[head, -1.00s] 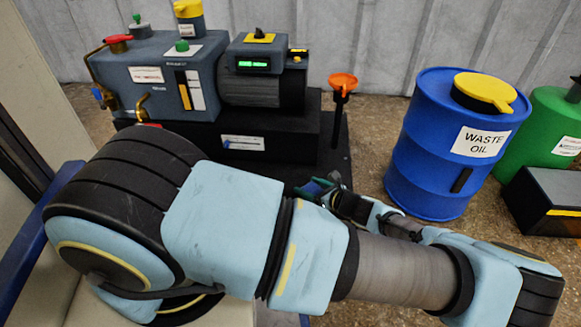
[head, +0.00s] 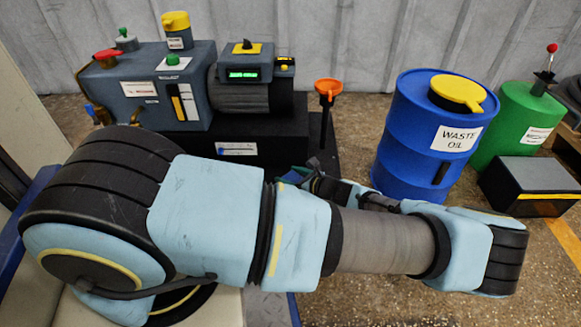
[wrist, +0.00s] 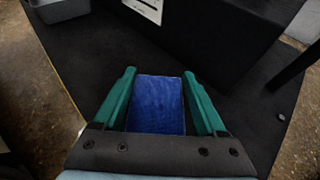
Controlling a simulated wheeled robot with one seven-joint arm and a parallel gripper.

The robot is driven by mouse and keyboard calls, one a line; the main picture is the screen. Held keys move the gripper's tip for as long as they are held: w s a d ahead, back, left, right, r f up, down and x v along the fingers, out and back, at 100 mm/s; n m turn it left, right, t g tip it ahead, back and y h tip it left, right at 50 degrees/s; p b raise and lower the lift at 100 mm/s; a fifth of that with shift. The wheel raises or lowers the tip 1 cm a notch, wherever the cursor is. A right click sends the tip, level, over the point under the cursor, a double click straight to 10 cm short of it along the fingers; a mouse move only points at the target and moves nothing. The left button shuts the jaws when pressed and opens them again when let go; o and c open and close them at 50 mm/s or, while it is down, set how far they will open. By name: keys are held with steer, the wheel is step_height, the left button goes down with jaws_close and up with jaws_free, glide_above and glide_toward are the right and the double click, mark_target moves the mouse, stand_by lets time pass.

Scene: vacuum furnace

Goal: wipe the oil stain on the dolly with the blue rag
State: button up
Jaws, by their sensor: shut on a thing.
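My gripper (wrist: 159,76) has two green fingers, which are shut on the blue rag (wrist: 157,105) between them in the wrist view. The rag looks like a flat blue block. Below and ahead of it lies the dark, flat top of the dolly (wrist: 60,48). In the head view the dolly (head: 322,135) shows as a black deck under the pump, and my gripper (head: 300,176) is partly hidden behind my arm near its front edge. I cannot make out an oil stain on the dark surface, nor whether the rag touches it.
A grey pump (head: 150,90) on a black block stands on the dolly. A blue waste oil drum (head: 420,140), a green canister (head: 510,120) and a dark box (head: 530,185) stand farther right. Brown floor shows between.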

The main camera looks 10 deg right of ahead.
steer(key=shift+r+p, duration=0.8)
steer(key=shift+r, duration=0.5)
